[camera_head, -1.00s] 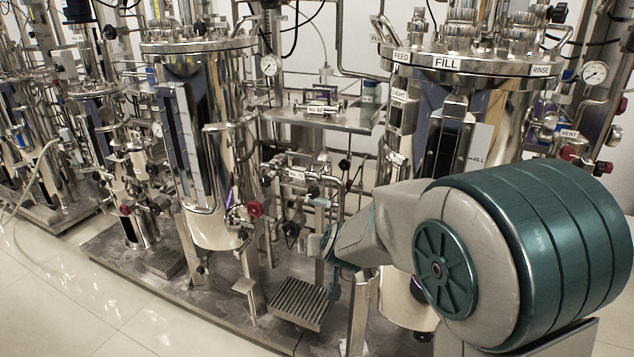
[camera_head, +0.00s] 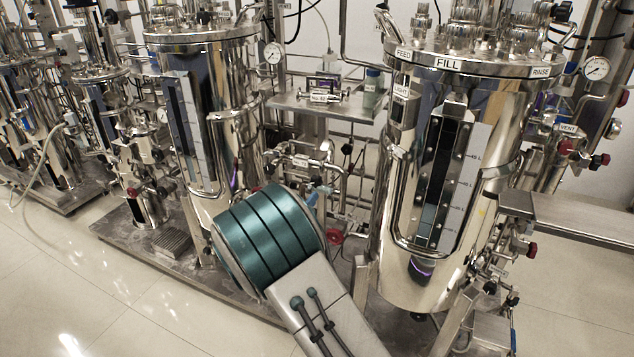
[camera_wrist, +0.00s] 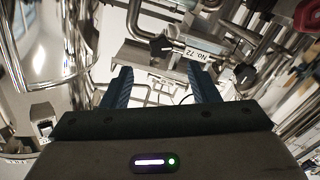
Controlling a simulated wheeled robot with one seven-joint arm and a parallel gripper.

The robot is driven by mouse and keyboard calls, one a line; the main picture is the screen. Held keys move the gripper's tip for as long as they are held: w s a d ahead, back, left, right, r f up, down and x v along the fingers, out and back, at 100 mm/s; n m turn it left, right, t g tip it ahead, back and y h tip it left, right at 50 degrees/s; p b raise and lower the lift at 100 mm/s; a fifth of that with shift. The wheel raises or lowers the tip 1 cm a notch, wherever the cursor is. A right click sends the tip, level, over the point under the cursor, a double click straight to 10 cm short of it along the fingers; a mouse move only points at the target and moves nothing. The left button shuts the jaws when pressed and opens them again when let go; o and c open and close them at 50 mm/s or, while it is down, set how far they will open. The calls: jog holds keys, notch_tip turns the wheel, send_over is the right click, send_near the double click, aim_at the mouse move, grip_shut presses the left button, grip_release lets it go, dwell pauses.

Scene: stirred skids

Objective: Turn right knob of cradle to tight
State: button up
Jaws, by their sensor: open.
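In the wrist view, a metal cradle bears a white label reading "No. 72" (camera_wrist: 200,54). A dark star-shaped knob (camera_wrist: 160,45) is at its left, and a second dark knob (camera_wrist: 245,72) is at its right. My gripper (camera_wrist: 162,82) is open and empty, its two blue fingers pointing toward the cradle. The left knob shows beyond the gap between them; the right knob lies to the right of the right finger. No finger appears to touch either knob. In the head view, a small labelled fitting (camera_head: 323,97) sits on the shelf; my gripper is hidden there.
A metal shelf (camera_head: 290,101) stands between two large steel vessels, the left one (camera_head: 235,150) and the right one (camera_head: 400,190). Pipes and valves crowd the space beneath it. A red-handled valve (camera_wrist: 306,14) is at the wrist view's upper right. Open floor (camera_head: 60,290) lies at front left.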

aim_at(315, 183)
jog(key=x, duration=1)
jog(key=shift+b, duration=0.4)
jog(key=shift+c, duration=0.2)
